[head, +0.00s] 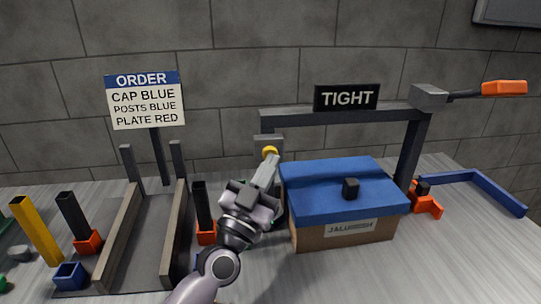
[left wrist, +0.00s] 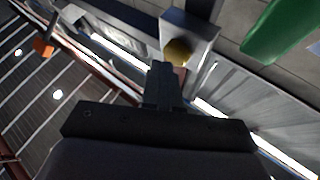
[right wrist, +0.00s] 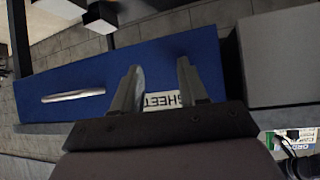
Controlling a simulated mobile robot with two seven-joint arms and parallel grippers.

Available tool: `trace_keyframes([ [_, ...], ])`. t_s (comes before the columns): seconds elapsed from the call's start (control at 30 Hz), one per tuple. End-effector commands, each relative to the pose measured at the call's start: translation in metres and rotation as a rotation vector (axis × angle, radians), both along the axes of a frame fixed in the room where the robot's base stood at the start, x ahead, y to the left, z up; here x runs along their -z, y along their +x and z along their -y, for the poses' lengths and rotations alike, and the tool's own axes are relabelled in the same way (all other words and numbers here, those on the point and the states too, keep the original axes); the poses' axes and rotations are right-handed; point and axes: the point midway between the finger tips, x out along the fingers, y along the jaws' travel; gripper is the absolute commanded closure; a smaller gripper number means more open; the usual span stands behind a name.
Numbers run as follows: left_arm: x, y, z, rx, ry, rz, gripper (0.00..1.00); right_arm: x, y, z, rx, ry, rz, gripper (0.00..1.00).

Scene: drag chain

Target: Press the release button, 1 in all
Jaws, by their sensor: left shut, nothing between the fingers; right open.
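The release button is a yellow dome (head: 270,152) on a grey box (head: 266,142) at the left post of the dark frame. It also shows in the left wrist view (left wrist: 178,52). My left gripper (head: 269,164) is shut and empty, with its tips just below the button in the head view. In the left wrist view the tips (left wrist: 162,68) are close beside the button; I cannot tell whether they touch it. My right gripper (right wrist: 158,80) is open and empty in the right wrist view, and is not seen in the head view.
A box with a blue lid (head: 330,178) stands right of the left arm, under the frame and its TIGHT sign (head: 346,97). An order sign (head: 146,100), grey rails (head: 115,235) and coloured posts (head: 36,232) are at left. A blue bracket (head: 500,192) lies at right.

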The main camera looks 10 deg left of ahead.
Motion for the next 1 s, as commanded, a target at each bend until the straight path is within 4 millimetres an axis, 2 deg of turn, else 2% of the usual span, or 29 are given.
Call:
trace_keyframes([
  [1.0,0.0001,0.0085,-0.0037,-0.001,0.002,0.0,1.0,0.0023,0.0001,0.0,0.0,0.0,0.0,0.57],
])
